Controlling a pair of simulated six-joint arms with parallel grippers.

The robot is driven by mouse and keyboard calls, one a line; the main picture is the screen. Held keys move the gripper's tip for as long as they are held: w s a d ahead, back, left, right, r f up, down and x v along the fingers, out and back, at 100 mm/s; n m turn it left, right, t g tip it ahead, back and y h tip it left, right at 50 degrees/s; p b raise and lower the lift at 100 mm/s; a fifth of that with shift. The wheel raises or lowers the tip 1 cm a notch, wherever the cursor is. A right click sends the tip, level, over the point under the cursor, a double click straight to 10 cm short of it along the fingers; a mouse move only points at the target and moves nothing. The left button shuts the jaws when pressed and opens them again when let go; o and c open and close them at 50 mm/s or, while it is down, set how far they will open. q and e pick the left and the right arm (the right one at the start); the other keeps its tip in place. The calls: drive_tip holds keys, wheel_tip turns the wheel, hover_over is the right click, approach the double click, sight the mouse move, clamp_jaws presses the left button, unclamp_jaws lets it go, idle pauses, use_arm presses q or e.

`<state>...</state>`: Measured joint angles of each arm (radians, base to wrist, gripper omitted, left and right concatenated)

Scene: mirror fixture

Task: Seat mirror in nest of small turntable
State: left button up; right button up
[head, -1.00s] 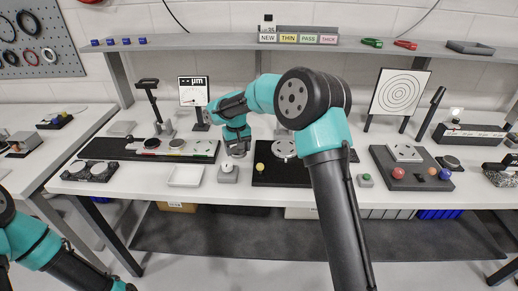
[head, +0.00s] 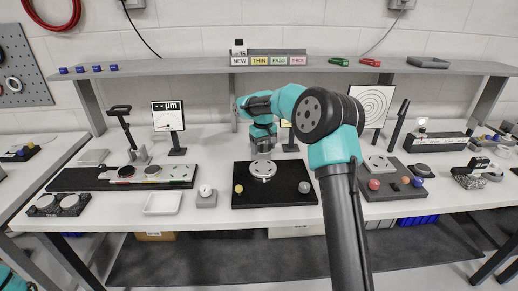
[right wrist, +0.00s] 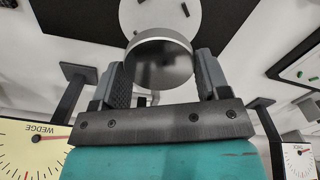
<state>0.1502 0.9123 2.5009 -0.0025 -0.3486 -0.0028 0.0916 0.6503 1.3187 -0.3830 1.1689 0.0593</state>
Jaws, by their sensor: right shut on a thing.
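The small turntable (head: 263,171) is a pale round disc on a black board (head: 286,196) in the middle of the bench. My right gripper (head: 263,153) is above the turntable in the head view. In the right wrist view, my right gripper (right wrist: 160,85) is shut on the mirror (right wrist: 160,62), a round grey disc with a shiny rim, between its two dark pads. The turntable's pale face (right wrist: 165,14) shows beyond the mirror. The mirror is hard to make out in the head view, and its gap to the nest cannot be judged. My left gripper is out of view.
A yellow ball (head: 239,189) and a grey ball (head: 304,187) sit on the black board beside the turntable. A grey block with a white ball (head: 206,193) and a white tray (head: 162,203) stand to the left. A dial display (head: 168,116) stands behind.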

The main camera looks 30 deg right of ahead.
sight(263, 167)
drive_tip(key=shift+f, duration=0.2)
drive_tip(key=shift+f, duration=2.9)
drive_tip(key=shift+f, duration=0.6)
idle(0.4)
drive_tip(key=o, duration=1.1)
drive_tip(key=shift+f, duration=0.1)
drive_tip(key=shift+r, duration=1.6)
drive_tip(key=shift+r, duration=0.15)
drive_tip(key=shift+r, duration=1.85)
